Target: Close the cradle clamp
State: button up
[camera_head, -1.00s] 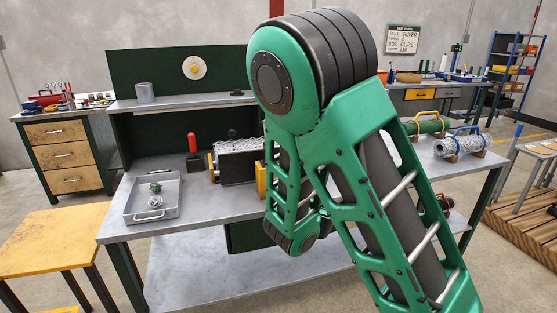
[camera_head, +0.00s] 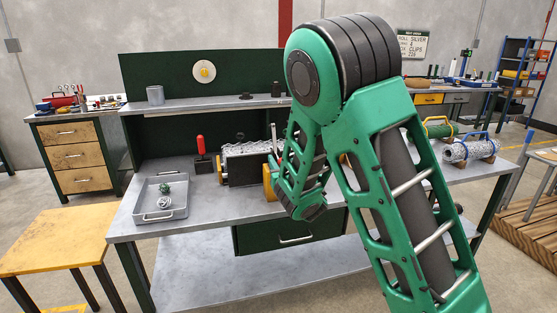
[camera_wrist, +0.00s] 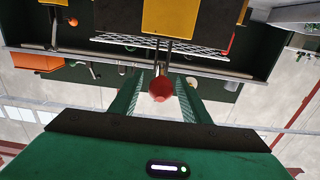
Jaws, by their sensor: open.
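The cradle (camera_head: 240,168) stands on the bench in the head view, a dark block with yellow end parts and silver chainlink mesh on top. My arm covers its right end. A red upright handle (camera_head: 201,144) on a dark base stands just left of it. In the wrist view a red ball knob (camera_wrist: 161,89) on a metal rod points towards the camera, below a yellow and dark block (camera_wrist: 180,18). My gripper (camera_wrist: 160,78) is open, and the knob appears between its two green fingers. I cannot tell whether they touch. The gripper is hidden in the head view.
A grey tray (camera_head: 147,216) with small parts lies left on the bench. A shelf (camera_head: 225,103) with a cup runs behind. A yellow-topped stool (camera_head: 50,238) is at front left.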

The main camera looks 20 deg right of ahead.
jog(key=shift+w, duration=1.35)
grip_shut()
jog(key=shift+a, duration=0.1)
